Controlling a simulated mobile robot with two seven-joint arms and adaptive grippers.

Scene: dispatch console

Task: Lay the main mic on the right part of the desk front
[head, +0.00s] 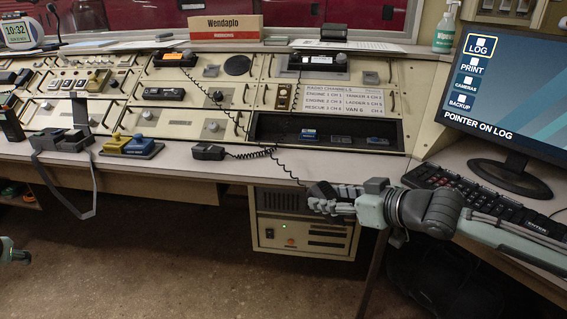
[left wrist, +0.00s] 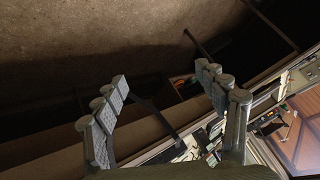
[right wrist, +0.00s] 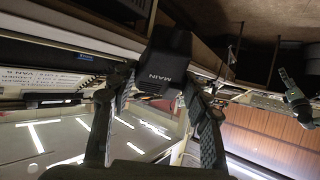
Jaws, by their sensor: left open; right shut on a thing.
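The main mic (right wrist: 168,62) is black, with "MAIN" printed on it in the right wrist view. My right gripper (right wrist: 160,100) is shut on it. In the head view this gripper (head: 322,199) is at the desk's front edge, right of centre, and its fingers largely hide the mic. A coiled black cord runs from the console's upper left down to it. The right part of the desk front (head: 375,168) is a bare strip just behind the gripper. My left gripper (left wrist: 165,85) is open and empty in the left wrist view, away from the desk top.
Another black mic (head: 208,152) with a coiled cord lies on the middle desk front. A blue-and-yellow device (head: 135,146) and a grey holder (head: 62,140) stand farther left. A keyboard (head: 470,194) and monitor (head: 515,100) are at right. The black recessed tray (head: 270,128) borders the strip.

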